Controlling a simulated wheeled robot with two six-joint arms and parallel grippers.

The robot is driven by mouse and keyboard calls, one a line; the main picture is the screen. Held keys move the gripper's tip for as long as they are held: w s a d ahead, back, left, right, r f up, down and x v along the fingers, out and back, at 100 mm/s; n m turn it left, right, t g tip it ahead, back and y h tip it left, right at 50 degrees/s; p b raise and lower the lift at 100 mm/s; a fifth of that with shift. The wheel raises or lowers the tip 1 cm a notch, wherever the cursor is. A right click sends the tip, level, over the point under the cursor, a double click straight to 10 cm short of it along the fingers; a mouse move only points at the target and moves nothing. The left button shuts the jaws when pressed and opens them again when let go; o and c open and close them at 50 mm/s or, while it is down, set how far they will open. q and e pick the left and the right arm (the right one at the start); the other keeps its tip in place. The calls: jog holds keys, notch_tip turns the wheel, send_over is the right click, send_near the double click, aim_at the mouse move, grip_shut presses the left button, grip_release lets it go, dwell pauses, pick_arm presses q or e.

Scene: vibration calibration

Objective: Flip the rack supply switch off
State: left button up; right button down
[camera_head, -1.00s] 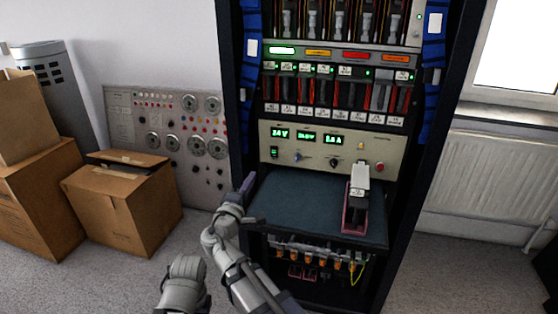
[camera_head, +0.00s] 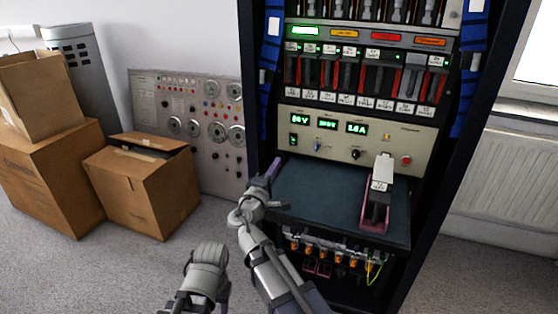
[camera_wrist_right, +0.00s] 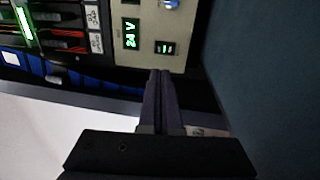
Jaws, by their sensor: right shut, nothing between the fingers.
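The rack supply switch (camera_head: 294,139) is a small dark rocker with a green glow. It sits at the left end of the beige supply panel (camera_head: 340,166), below the green 24 V readout. It also shows in the right wrist view (camera_wrist_right: 166,47), just beyond the fingertips. My right gripper (camera_head: 275,165) is shut and empty, below and left of the switch. In the right wrist view its fingers (camera_wrist_right: 160,74) lie together, pointing toward the switch, with a visible gap between. My left gripper is not clearly visible.
A dark shelf (camera_head: 325,200) juts out below the panel and carries a pink-framed device with a white label (camera_head: 381,175). The rack's dark left upright stands close to my right gripper. Cardboard boxes (camera_head: 145,190) and a grey instrument panel (camera_head: 185,118) are at left.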

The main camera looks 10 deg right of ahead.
aim_at(292, 137)
jog(key=p+x, duration=0.1)
jog(key=x, duration=1.1)
jog(key=shift+w+d+r+p, duration=0.1)
jog(key=shift+w+r+p, duration=0.15)
jog(key=shift+p, duration=0.1)
jog(key=shift+w+d+r+p, duration=0.1)
jog(key=shift+w+r+p, duration=0.05)
jog(key=shift+r+p, duration=0.25)
jog(key=r+p+v, duration=0.1)
jog(key=r+v, duration=0.2)
jog(key=v, duration=1.1)
jog(key=shift+s+a, duration=0.25)
jog(key=shift+s, duration=0.2)
